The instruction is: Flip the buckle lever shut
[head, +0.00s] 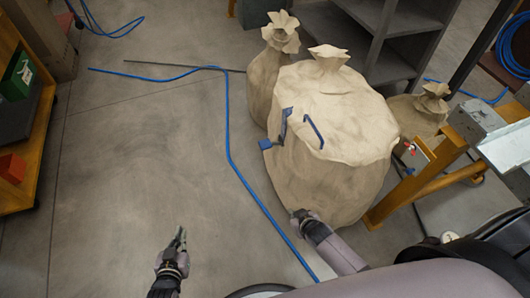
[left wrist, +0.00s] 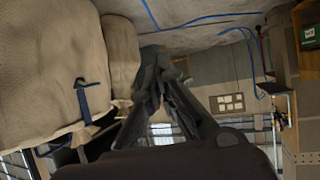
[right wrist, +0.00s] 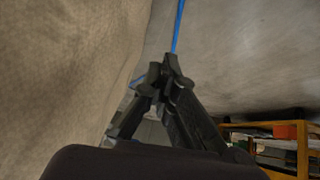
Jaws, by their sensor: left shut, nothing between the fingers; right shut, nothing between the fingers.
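A large tan sack (head: 325,100) with a tied neck stands in the middle of the head view. A blue buckle piece (head: 284,125) sticks up from its left side, with a blue tab (head: 265,144) below it and a bent blue bar (head: 313,131) to its right. Which part is the lever I cannot tell. Blue hardware also shows on the sack in the left wrist view (left wrist: 84,98). My left gripper (head: 180,235) is shut and empty above the floor, left of the sack. My right gripper (head: 298,216) is shut and empty by the sack's lower front, well below the blue hardware.
Smaller tan sacks stand behind (head: 263,80) and right (head: 418,113) of the large one. A blue hose (head: 231,150) runs along the floor. Grey shelves (head: 390,35) stand behind, a yellow-framed bench (head: 440,175) at right, an orange cart (head: 35,150) at left. Floor at left is clear.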

